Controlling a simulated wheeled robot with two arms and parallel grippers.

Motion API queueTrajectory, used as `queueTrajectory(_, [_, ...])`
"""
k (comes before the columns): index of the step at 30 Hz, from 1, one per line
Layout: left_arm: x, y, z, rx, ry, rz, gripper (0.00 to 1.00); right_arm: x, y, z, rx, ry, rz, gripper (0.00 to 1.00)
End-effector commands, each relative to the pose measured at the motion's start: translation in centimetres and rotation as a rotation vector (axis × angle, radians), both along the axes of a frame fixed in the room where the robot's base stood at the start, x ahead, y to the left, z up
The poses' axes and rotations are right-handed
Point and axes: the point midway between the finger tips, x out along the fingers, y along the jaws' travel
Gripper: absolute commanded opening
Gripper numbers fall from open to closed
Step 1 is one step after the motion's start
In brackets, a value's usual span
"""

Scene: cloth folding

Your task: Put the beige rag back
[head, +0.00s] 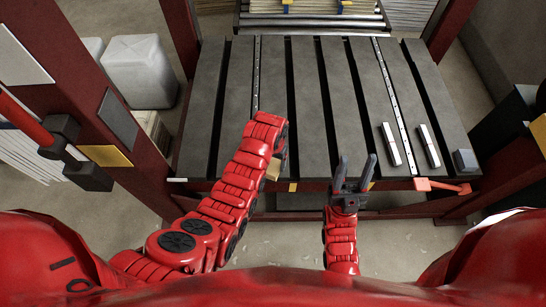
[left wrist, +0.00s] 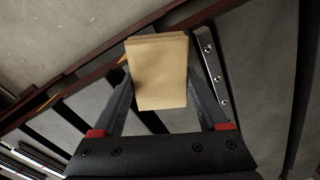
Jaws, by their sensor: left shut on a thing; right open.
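The beige rag (left wrist: 157,72) is a folded rectangular stack between the fingers of my left gripper (left wrist: 162,98) in the left wrist view. The gripper is shut on it. In the head view only a small part of the rag (head: 273,169) shows beside the end of my left arm, near the front edge of the slatted table (head: 307,100); the arm hides most of that gripper. My right gripper (head: 356,164) is open and empty, with its fingers pointing away over the table's front edge, to the right of the rag.
Two pale bars (head: 390,144) and (head: 429,146) and a small grey block (head: 465,161) are at the table's right front. An orange-red handle (head: 442,186) sits at the front edge. Dark red posts (head: 182,35) flank the table. The table's middle and back are clear.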

Motion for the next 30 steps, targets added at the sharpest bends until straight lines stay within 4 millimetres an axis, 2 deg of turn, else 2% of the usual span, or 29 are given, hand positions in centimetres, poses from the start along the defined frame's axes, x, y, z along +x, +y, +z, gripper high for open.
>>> queueTrajectory(4, [2.0,0.1,0.0,0.000,-0.001,0.002,0.24,0.0,0.0,-0.2,0.000,0.000,0.000,0.50])
queueTrajectory(11, [3.9,0.0,-0.4,0.001,-0.001,0.000,0.24,0.0,0.0,-0.7,0.000,0.000,0.000,0.50])
queueTrajectory(20, [4.4,0.0,-0.7,0.000,-0.001,0.000,0.24,0.0,0.0,-0.8,0.000,0.000,0.000,0.50])
queueTrajectory(30, [4.3,0.0,-3.8,-0.001,0.000,0.000,0.24,0.0,0.0,-2.4,0.000,0.000,0.000,0.50])
